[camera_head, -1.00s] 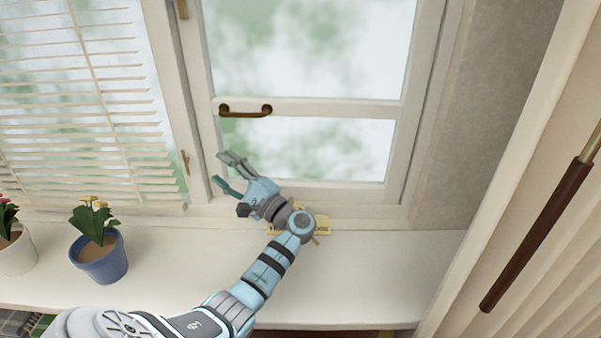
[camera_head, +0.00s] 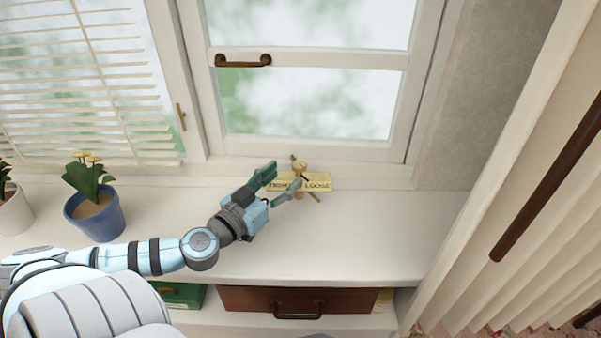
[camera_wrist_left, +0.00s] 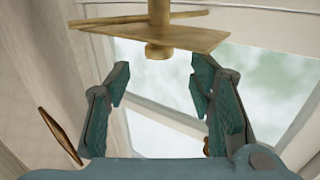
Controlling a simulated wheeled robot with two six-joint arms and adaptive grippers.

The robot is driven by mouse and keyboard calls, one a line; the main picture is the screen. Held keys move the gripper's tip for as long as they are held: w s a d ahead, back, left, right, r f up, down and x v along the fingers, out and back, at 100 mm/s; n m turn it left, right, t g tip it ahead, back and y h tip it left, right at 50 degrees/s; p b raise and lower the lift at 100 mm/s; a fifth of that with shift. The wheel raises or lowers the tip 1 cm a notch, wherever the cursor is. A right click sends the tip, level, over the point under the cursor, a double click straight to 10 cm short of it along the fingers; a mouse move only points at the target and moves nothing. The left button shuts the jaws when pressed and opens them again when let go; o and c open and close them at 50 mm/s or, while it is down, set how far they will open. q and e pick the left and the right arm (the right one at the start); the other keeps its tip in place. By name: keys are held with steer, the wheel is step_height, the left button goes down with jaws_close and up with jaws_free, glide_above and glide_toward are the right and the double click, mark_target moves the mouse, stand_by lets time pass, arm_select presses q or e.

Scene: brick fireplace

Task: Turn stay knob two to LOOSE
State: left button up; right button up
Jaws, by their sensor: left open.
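A brass stay knob (camera_head: 300,167) stands on a yellow label plate (camera_head: 318,182) at the foot of the window. The plate has a word at each end; the right one reads LOOSE, and the left one is partly hidden by my gripper. A thin brass bar sticks out at the lower right of the knob. My left gripper (camera_head: 287,176) is open just left of the knob, with nothing seen between its fingers. In the left wrist view, a brass post and flat plate (camera_wrist_left: 165,38) show beyond the spread fingertips (camera_wrist_left: 160,72). Whether a finger touches the knob, I cannot tell.
The window (camera_head: 310,100) has a brown handle (camera_head: 243,60). A blue flowerpot (camera_head: 97,218) stands on the sill (camera_head: 350,235) at left. The sill is clear to the right. A curtain and dark rod (camera_head: 545,190) are at the right.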

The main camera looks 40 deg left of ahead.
mark_target(294, 168)
arm_select(q)
steer(key=w+b, duration=0.1)
steer(key=w, duration=0.5)
steer(key=shift+a+b, duration=0.2)
steer(key=shift+b, duration=0.15)
steer(key=shift+w+d, duration=0.1)
steer(key=shift+w, duration=0.5)
arm_select(e)
steer(key=f, duration=0.2)
steer(key=shift+d+f, duration=0.3)
steer(key=shift+f, duration=0.1)
